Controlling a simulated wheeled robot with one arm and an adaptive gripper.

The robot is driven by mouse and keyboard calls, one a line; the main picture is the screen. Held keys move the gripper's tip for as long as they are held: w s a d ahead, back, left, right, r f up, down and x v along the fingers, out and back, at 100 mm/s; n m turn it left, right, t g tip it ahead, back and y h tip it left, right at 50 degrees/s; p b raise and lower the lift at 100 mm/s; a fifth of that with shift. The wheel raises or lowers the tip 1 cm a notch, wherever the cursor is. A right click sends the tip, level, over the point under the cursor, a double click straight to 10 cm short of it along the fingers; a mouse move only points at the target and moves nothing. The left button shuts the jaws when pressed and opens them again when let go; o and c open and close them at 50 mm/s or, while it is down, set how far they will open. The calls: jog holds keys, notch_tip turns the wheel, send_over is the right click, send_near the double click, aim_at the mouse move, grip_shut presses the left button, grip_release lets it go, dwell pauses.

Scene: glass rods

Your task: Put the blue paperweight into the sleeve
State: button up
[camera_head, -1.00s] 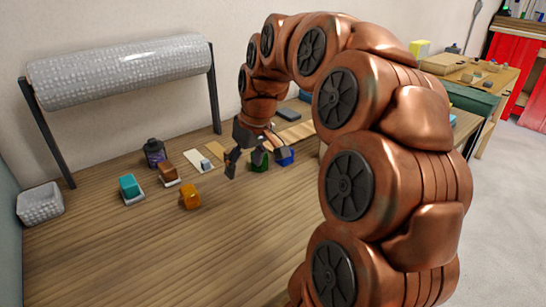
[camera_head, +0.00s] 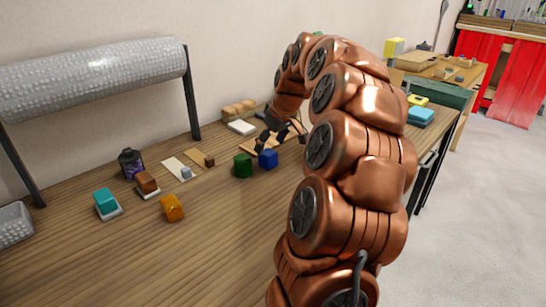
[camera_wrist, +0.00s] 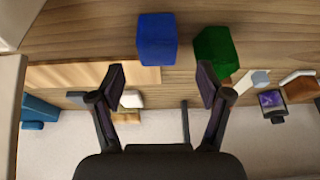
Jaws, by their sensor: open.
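The blue paperweight (camera_head: 267,158), a small dark blue block, stands on the wooden table just right of a green block (camera_head: 243,166). In the wrist view the blue block (camera_wrist: 157,38) lies ahead of the fingertips, roughly in line with the gap, with the green block (camera_wrist: 216,50) beside it. My gripper (camera_head: 283,132) is behind the blue block in the head view. The gripper also shows in the wrist view (camera_wrist: 162,72), with its fingers apart and nothing between them. A flat tan piece (camera_head: 290,136) lies behind the blue block; I cannot tell whether it is the sleeve.
A bubble-wrap roll (camera_head: 95,78) hangs on a stand behind. A textured bin (camera_head: 14,225) is at far left. The table's front middle is clear.

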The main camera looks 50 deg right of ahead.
aim_at(268, 152)
jog(key=x, duration=0.4)
jog(key=shift+s+d+f, duration=0.1)
jog(key=shift+s+f, duration=0.05)
jog(key=shift+f, duration=0.15)
grip_shut()
dwell(0.4)
